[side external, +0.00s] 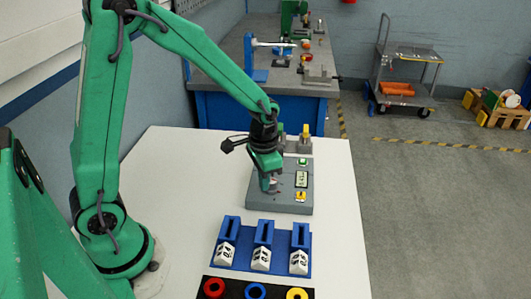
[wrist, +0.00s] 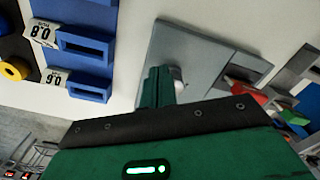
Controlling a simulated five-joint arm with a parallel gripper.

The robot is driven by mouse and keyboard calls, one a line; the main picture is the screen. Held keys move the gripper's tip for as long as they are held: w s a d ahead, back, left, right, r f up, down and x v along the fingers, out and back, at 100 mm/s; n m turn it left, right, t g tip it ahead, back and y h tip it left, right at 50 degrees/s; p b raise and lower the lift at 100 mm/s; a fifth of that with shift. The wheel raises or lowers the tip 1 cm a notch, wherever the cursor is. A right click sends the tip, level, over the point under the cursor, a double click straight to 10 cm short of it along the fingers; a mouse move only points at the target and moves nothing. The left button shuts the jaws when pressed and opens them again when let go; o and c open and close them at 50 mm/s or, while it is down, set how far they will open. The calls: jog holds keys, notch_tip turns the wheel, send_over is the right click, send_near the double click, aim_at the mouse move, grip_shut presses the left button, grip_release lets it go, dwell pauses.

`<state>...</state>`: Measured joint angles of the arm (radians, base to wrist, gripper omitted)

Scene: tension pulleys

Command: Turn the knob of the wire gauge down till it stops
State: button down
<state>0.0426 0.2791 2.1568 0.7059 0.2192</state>
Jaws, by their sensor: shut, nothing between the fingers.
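The wire gauge is a grey plate (side external: 288,203) at the back of the white table, with a small display and green and yellow parts along its right side. It also shows in the wrist view (wrist: 200,52). My gripper (side external: 269,187) points down over the left part of this plate, its fingers closed. In the wrist view my green gripper (wrist: 158,90) partly hides a pale rounded part (wrist: 178,76), which looks like the knob. The gripper is beside or just over this part; I cannot tell if they touch.
A blue rack (side external: 262,250) with several slots and white labels stands in front of the gauge. Nearer lies a black strip (side external: 262,289) with red, blue and yellow rings. A grey block with a yellow top (side external: 305,140) stands behind the gauge. The table's right side is clear.

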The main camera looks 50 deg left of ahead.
jog(key=shift+w, duration=0.15)
dwell(0.3)
jog(key=shift+w+a, duration=0.1)
jog(key=shift+a, duration=0.7)
jog(key=shift+w+a, duration=0.3)
jog(key=shift+a, duration=0.05)
dwell(0.5)
jog(key=shift+s+a, duration=0.25)
jog(key=shift+s, duration=0.15)
dwell(0.3)
notch_tip(320, 180, up, 6)
dwell(0.7)
